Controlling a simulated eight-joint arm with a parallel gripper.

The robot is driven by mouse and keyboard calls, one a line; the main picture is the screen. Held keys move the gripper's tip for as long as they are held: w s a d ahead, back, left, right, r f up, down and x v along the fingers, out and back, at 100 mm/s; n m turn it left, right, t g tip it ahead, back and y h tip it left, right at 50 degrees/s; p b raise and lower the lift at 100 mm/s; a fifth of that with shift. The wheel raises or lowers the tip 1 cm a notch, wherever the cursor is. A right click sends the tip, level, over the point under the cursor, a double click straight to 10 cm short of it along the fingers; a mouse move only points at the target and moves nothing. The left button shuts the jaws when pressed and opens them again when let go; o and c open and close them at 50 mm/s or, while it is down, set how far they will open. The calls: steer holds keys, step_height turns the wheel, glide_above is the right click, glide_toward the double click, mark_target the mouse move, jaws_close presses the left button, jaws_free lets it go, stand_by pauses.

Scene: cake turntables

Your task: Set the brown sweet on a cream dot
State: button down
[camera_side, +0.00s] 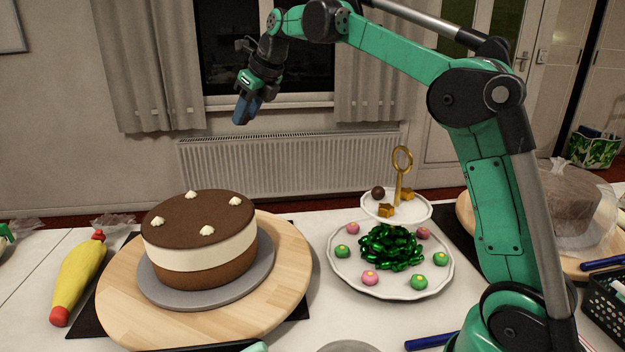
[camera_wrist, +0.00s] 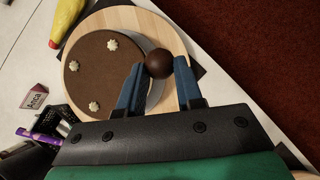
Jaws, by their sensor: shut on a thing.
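My gripper (camera_wrist: 160,66) is shut on a brown sweet (camera_wrist: 158,63), a dark round ball held between the blue fingertips in the wrist view. The layered brown and cream cake (camera_side: 200,245) stands on a grey disc on a round wooden turntable (camera_side: 285,275). Several cream dots sit on its top, such as the front one (camera_side: 207,231) and right one (camera_side: 235,201). In the wrist view one dot (camera_wrist: 112,43) lies left of the sweet.
A two-tier white stand (camera_side: 435,280) right of the cake holds pink and green sweets, green ribbon, gold pieces and another brown ball (camera_side: 378,192). A yellow piping bag (camera_side: 77,278) lies at left. A second turntable with a covered cake (camera_side: 565,205) is at far right.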

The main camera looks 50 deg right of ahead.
mark_target(190, 196)
steer(key=w+a+f+n, duration=0.1)
steer(key=a+f, duration=0.1)
steer(key=a, duration=0.1)
steer(key=w+a+f+n+y, duration=0.1)
steer(key=w+a+f, duration=0.1)
steer(key=a+f, duration=0.1)
steer(key=w+a+f, duration=0.2)
steer(key=a+f, duration=0.1)
steer(key=shift+w+a+n, duration=0.15)
steer(key=shift+a+n, duration=0.2)
steer(key=shift+n, duration=0.05)
steer(key=shift+f, duration=2.15)
steer(key=shift+f, duration=0.15)
steer(key=c, duration=0.6)
jaws_free()
